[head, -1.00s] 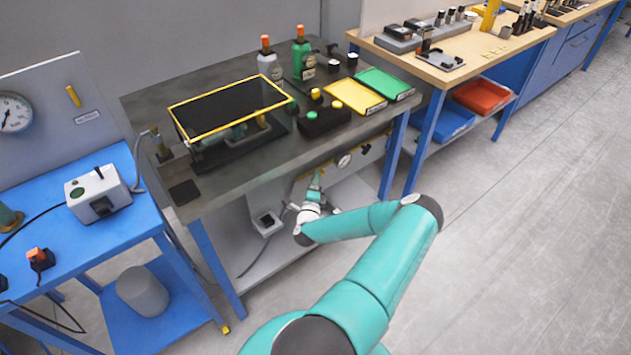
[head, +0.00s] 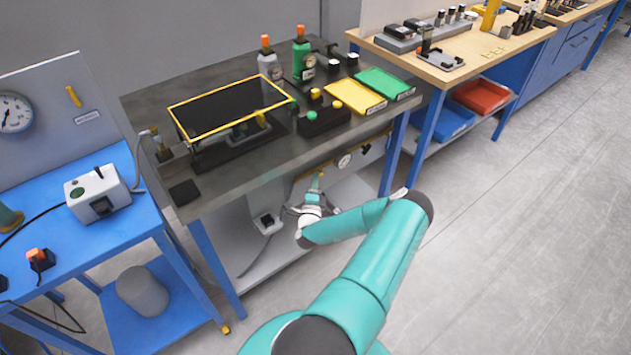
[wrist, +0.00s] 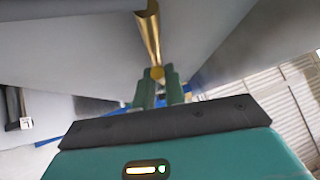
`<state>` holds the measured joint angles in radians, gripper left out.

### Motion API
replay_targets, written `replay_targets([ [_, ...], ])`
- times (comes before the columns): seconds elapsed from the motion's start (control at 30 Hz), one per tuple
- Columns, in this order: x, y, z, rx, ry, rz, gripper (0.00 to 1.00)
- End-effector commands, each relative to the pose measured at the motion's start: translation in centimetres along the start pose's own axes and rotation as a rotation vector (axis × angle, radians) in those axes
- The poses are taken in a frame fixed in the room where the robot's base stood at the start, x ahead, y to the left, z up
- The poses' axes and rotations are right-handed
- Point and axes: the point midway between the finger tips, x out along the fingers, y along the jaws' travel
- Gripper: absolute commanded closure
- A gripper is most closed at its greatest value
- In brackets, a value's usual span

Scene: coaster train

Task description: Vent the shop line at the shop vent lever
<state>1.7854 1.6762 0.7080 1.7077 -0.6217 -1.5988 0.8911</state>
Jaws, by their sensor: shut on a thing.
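A brass lever (wrist: 149,36) hangs down from the grey underside in the wrist view, its round end between my fingertips. I take it for the shop vent lever, though no label on it is readable. My gripper (wrist: 158,84) is shut on its lower end.
A blue bench (head: 142,222) with a grey device (head: 97,193) and a gauge board (head: 75,100) stands at left. A blue bench leg (head: 215,265) is left of my arm. A wooden-topped bench (head: 465,68) stands at back right. The floor at right is clear.

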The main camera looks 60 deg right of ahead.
Motion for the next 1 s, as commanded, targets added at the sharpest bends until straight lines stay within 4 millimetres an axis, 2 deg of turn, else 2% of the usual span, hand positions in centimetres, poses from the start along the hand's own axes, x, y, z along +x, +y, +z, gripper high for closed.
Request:
replay_targets([
  [0.47,-0.1,1.8,-0.2,-0.290,-0.089,-0.292,1.00],
  [1.0,0.7,3.4,-1.6,-0.644,-0.187,-0.649,1.00],
])
